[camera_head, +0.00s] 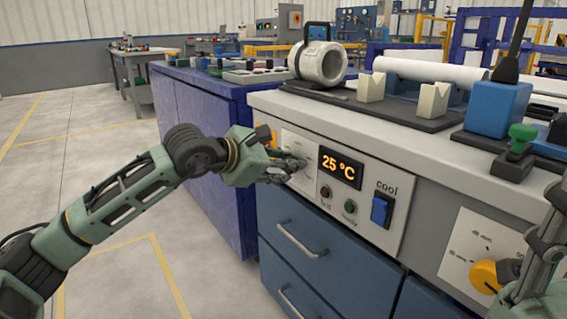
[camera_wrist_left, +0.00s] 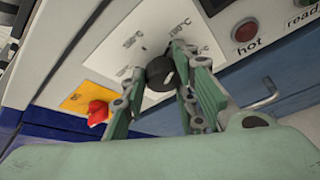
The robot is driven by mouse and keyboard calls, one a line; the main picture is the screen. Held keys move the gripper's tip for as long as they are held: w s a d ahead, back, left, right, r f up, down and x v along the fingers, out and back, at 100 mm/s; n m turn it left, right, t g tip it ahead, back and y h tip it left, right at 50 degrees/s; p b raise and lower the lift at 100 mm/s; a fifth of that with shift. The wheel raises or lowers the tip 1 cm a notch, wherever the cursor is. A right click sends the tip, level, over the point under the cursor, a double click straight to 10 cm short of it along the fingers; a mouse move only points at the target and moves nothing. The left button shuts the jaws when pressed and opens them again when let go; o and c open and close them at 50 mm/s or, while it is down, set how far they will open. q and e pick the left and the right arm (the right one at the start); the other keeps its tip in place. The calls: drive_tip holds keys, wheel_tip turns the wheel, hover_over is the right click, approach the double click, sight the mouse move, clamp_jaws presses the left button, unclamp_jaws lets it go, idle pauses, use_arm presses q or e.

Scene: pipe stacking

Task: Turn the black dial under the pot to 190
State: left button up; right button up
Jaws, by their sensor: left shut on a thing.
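The black dial (camera_wrist_left: 159,73) sits on a white scale plate (camera_wrist_left: 128,42) on the cabinet front. My left gripper (camera_head: 287,166) reaches the panel left of the display, and its fingers are shut on the dial, one on each side, in the left wrist view. In the head view the gripper hides the dial. The display (camera_head: 340,168) reads 25 °C. The white pot (camera_head: 319,63) lies on the worktop above the panel. My right gripper (camera_head: 527,268) is at the right edge, beside a yellow knob (camera_head: 485,277); its finger opening is unclear.
A red knob on a yellow plate (camera_wrist_left: 87,98) is close to my left fingers. A blue cool switch (camera_head: 381,209) and the hot (camera_head: 325,192) and ready (camera_head: 350,206) lamps are right of the gripper. Drawer handles (camera_head: 301,240) stick out below. The floor at left is clear.

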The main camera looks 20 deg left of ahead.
use_arm(q)
drive_tip(key=o, duration=0.8)
drive_tip(key=shift+w+a+r, duration=0.15)
drive_tip(key=shift+a+r, duration=0.15)
drive_tip(key=shift+a, duration=0.05)
drive_tip(key=shift+o, duration=1.3)
drive_tip(key=shift+f, duration=0.1)
drive_tip(key=v, duration=1.2)
drive_tip(key=shift+f, duration=0.1)
